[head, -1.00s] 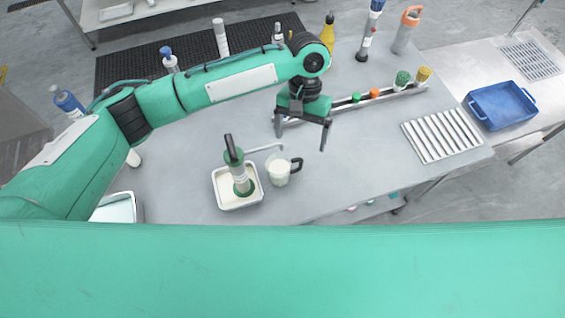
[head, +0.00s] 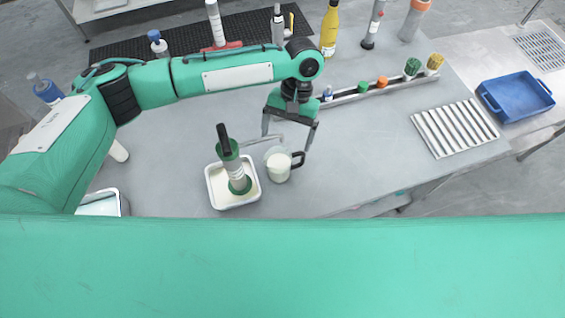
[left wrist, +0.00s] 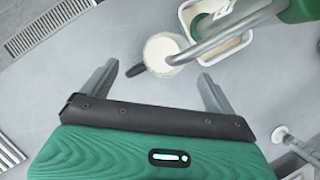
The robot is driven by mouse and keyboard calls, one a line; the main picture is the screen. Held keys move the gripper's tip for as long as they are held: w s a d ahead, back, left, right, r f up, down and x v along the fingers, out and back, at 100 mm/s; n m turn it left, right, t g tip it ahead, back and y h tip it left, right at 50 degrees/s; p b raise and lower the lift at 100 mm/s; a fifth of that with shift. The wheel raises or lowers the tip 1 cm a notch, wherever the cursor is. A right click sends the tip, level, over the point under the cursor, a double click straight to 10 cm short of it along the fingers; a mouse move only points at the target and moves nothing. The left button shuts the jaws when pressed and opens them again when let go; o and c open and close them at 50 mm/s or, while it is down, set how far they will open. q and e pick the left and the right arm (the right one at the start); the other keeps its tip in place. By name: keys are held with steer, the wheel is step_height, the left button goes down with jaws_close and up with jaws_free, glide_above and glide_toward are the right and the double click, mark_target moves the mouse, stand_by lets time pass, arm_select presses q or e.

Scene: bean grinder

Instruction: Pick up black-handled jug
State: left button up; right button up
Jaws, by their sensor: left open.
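The jug (head: 278,166) is a small whitish, partly clear vessel with a black handle on its right side. It stands upright on the grey table, just right of the grinder. In the left wrist view the jug (left wrist: 161,50) shows from above, its dark handle (left wrist: 134,71) pointing to the lower left. My left gripper (head: 286,140) is open and empty, behind and above the jug. Its two fingers (left wrist: 158,82) are spread wide, with the jug beyond their tips, roughly between them. My right gripper is not in view.
The green grinder (head: 232,168) with a black handle stands in a white tray (head: 213,198); its metal crank arm (left wrist: 225,38) reaches over near the jug. A rack of brushes (head: 345,97) lies behind. A slatted tray (head: 455,128) and blue bin (head: 515,97) are at right.

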mark_target(283, 148)
arm_select(q)
steer(key=x, duration=0.4)
steer(key=shift+a+p, duration=0.1)
steer(key=shift+p, duration=0.25)
steer(key=shift+a+f+p, duration=0.1)
steer(key=shift+f+p, duration=0.15)
steer(key=shift+p, duration=0.05)
steer(key=x, duration=0.1)
steer(key=p+x, duration=0.1)
steer(key=x, duration=0.1)
steer(key=shift+w+a+f+p, duration=0.2)
steer(key=shift+a+f+p, duration=0.05)
steer(key=shift+f+p, duration=0.1)
steer(key=shift+s+f, duration=0.15)
steer(key=shift+f, duration=0.35)
steer(key=c, duration=1.1)
steer(key=shift+c, duration=0.2)
steer(key=shift+r, duration=0.1)
